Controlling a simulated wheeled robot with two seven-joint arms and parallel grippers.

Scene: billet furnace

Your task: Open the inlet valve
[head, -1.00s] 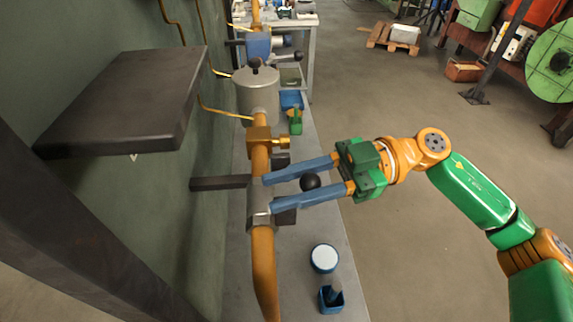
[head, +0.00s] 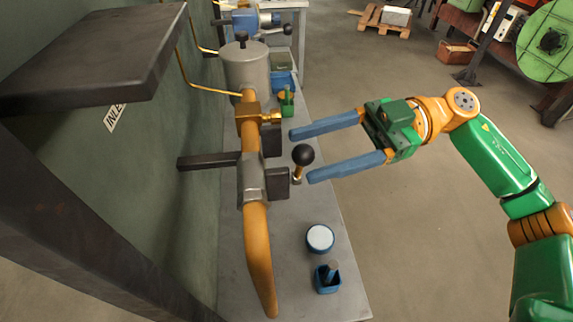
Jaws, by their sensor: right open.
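The inlet valve (head: 252,182) is a grey body on the orange pipe. Its lever, with a black ball knob (head: 303,154), sticks out from the valve's right side. My right gripper (head: 300,155) is open, with one blue finger above the knob and one below it in the picture. The fingertips are close to the knob; I cannot tell whether they touch it. A sign reading "INLE", partly hidden, is on the green wall (head: 115,116). My left gripper is not in view.
A dark shelf (head: 90,50) juts out at upper left. The grey bench (head: 295,285) holds a round white-topped tin (head: 320,238) and a blue cup (head: 327,279). A grey canister (head: 246,68) stands farther along the pipe. Open floor lies to the right.

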